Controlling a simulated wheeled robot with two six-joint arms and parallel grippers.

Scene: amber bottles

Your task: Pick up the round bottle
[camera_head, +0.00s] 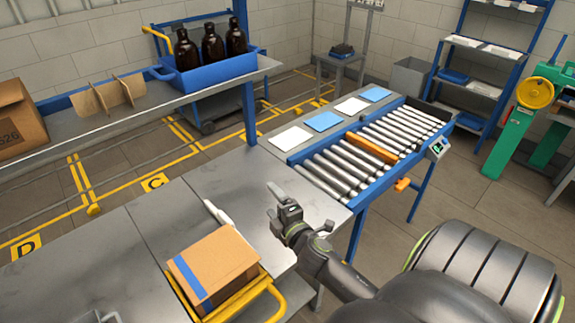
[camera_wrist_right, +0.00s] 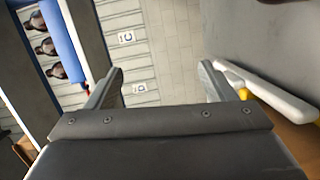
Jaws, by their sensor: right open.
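Three dark amber bottles (camera_head: 212,46) stand upright in a row in a blue tray (camera_head: 215,72) on the raised shelf at the upper left. They look alike in shape; I cannot tell one as the round one. They also show at the left of the right wrist view (camera_wrist_right: 47,47), beside the blue tray wall (camera_wrist_right: 66,40). My right gripper (camera_head: 280,205) is over the grey table, well away from the bottles. Its fingers are apart with nothing between them (camera_wrist_right: 160,72). A grey shape at the bottom left edge may be my left gripper, mostly cut off.
A cardboard box (camera_head: 213,268) with a blue stripe sits by a yellow frame (camera_head: 275,285) on the table. A white object (camera_head: 218,213) lies near it. A roller conveyor (camera_head: 365,150) stands to the right. Wooden dividers (camera_head: 108,95) and another carton (camera_head: 18,120) share the shelf.

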